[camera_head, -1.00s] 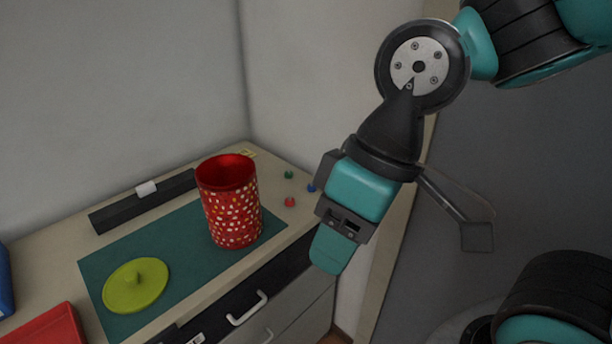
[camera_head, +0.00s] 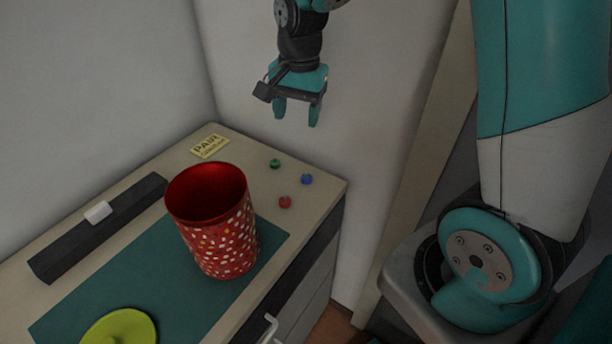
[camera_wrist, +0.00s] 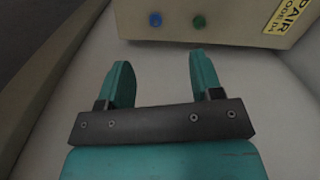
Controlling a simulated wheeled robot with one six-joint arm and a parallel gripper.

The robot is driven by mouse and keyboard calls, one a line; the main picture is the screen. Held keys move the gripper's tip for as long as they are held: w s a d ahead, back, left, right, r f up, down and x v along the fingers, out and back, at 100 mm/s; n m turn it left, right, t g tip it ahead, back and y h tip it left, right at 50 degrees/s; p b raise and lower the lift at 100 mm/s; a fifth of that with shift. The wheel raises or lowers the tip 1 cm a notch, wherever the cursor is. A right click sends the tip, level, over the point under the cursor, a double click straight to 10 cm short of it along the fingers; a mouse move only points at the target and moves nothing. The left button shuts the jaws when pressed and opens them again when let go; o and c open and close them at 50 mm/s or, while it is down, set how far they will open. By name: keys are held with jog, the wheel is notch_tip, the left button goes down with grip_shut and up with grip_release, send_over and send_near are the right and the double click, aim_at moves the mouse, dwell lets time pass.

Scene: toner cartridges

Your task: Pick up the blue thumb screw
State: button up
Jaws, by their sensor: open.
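The blue thumb screw (camera_head: 307,179) stands on the cabinet top near its right corner, with the green thumb screw (camera_head: 275,163) behind it to the left and the red thumb screw (camera_head: 285,202) in front of it to the left. My gripper (camera_head: 297,112) is open and empty, pointing down, well above the screws and toward the wall. In the wrist view the blue screw (camera_wrist: 155,19) lies ahead, beyond the open fingers (camera_wrist: 158,78), with the green screw (camera_wrist: 199,21) to its right. The red screw is not seen there.
A red spotted canister (camera_head: 222,232) stands on a green mat (camera_head: 85,292) left of the screws. A lime lid (camera_head: 120,329) lies on the mat. A dark bar (camera_head: 75,248) and a yellow label (camera_head: 210,146) lie behind. Walls close off the back; the top around the screws is clear.

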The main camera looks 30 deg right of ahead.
jog(key=w+d+f+m, duration=0.2)
jog(key=d+f+m, duration=0.1)
jog(key=p, duration=0.3)
send_over(307, 174)
jog(key=shift+h, duration=0.3)
jog(key=f, duration=1)
jog(key=shift+w+d+f, duration=0.1)
jog(key=shift+w+f, duration=0.25)
jog(key=shift+s+f+p, duration=0.2)
jog(key=shift+f+p, duration=1.1)
jog(key=shift+f, duration=1.7)
jog(key=c, duration=1)
